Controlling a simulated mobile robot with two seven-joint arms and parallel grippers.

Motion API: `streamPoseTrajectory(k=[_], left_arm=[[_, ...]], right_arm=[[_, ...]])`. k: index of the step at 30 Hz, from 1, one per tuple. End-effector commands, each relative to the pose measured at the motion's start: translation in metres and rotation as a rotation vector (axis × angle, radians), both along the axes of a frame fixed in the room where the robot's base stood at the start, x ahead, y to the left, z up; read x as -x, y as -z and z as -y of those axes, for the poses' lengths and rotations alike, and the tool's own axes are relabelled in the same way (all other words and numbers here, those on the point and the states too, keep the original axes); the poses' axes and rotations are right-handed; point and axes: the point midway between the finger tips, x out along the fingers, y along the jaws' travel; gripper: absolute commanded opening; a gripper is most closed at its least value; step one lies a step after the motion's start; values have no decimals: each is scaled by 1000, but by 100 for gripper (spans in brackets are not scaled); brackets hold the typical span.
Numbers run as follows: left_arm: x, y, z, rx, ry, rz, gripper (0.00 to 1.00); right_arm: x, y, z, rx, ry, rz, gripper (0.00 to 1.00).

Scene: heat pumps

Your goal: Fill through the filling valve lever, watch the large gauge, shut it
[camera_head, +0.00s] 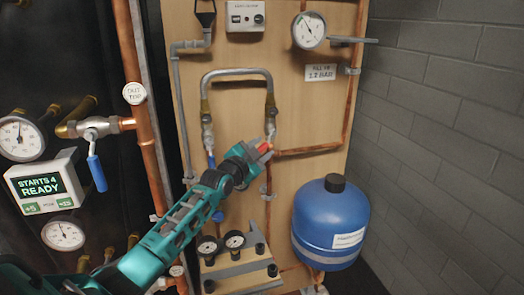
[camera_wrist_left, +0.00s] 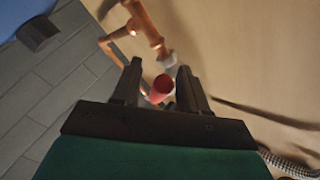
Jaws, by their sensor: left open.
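The filling loop (camera_head: 236,72) is a grey hose bridging two valves on the wooden board. The left valve has a blue lever (camera_head: 211,158). A red lever (camera_head: 266,147) is at the right valve, partly hidden by my left gripper (camera_head: 262,150). In the left wrist view the red lever's end (camera_wrist_left: 161,88) lies between the open fingers of the left gripper (camera_wrist_left: 160,90); I cannot tell whether they touch it. The large gauge (camera_head: 309,30) is at the top right of the board, its needle pointing to the upper left. My right gripper is not in view.
A sign (camera_head: 321,72) under the gauge reads "FILL TO 1.2 BAR". A blue vessel (camera_head: 331,224) stands at the lower right. Copper pipe (camera_head: 310,149) runs right from the valve. Two small gauges (camera_head: 234,240) sit below. A display (camera_head: 43,184) reads "STARTS 4 READY".

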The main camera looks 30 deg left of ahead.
Motion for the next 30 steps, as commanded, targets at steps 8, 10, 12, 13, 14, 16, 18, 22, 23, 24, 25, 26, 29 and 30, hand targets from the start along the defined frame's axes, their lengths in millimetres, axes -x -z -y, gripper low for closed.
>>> streamPoseTrajectory(k=[8, 10, 12, 13, 14, 16, 18, 22, 23, 24, 25, 26, 29, 30], left_arm=[[-8, 0, 0, 1, 0, 0, 43], [-8, 0, 0, 1, 0, 0, 43], [-8, 0, 0, 1, 0, 0, 43], [-8, 0, 0, 1, 0, 0, 42], [-8, 0, 0, 1, 0, 0, 39], [-8, 0, 0, 1, 0, 0, 33], [-8, 0, 0, 1, 0, 0, 26], [-8, 0, 0, 1, 0, 0, 14], [-8, 0, 0, 1, 0, 0, 11], [-8, 0, 0, 1, 0, 0, 7], [-8, 0, 0, 1, 0, 0, 4], [-8, 0, 0, 1, 0, 0, 1], [-8, 0, 0, 1, 0, 0, 0], [-8, 0, 0, 1, 0, 0, 0]], right_arm=[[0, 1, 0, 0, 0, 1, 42], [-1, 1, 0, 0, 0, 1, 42], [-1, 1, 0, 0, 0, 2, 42], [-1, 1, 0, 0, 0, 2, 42], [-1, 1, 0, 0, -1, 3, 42], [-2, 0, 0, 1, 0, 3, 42], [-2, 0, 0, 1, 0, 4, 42], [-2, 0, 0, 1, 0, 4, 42], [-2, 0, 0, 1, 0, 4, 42], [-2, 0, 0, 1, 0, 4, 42], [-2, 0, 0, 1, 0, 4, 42], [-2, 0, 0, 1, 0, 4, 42], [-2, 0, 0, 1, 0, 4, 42], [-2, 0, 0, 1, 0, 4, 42]])
